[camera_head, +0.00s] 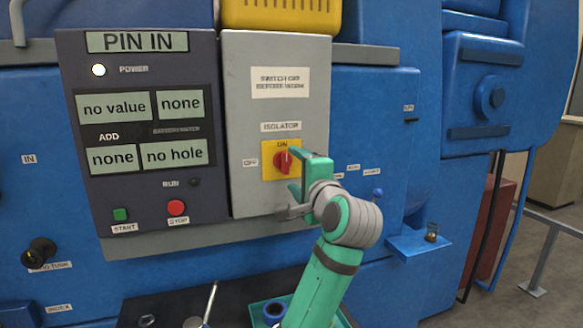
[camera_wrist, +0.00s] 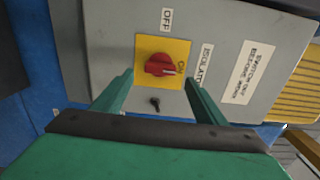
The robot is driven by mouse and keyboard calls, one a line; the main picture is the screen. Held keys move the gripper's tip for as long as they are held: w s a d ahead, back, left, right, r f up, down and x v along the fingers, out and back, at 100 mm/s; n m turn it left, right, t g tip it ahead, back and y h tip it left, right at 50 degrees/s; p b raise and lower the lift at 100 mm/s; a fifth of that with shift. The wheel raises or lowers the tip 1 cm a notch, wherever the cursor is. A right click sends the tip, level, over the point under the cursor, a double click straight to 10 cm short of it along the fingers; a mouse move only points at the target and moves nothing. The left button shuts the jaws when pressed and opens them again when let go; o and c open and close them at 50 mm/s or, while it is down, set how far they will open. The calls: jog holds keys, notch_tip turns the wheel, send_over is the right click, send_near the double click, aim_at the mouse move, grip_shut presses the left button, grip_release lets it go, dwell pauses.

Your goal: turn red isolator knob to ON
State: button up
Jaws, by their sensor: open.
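The red isolator knob (camera_head: 283,161) sits on a yellow plate (camera_head: 267,172) on the grey panel box. ON is printed above it and an OFF label (camera_head: 251,162) is at its left. In the wrist view the knob (camera_wrist: 157,64) shows a pale pointer mark on its right side, toward the ON print; in the head view the mark points up. My green gripper (camera_head: 294,171) is at the right of the knob. In the wrist view my gripper (camera_wrist: 159,82) is open, its fingers apart below the knob with nothing between the tips. I cannot tell whether they touch the plate.
A small black peg or hole (camera_wrist: 154,104) is beside the yellow plate, between my fingers. A dark panel (camera_head: 146,130) with displays, a green START button (camera_head: 120,214) and a red STOP button (camera_head: 176,207) is to the left. A blue shelf (camera_head: 420,243) juts out at right.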

jog(key=shift+v, duration=2.95)
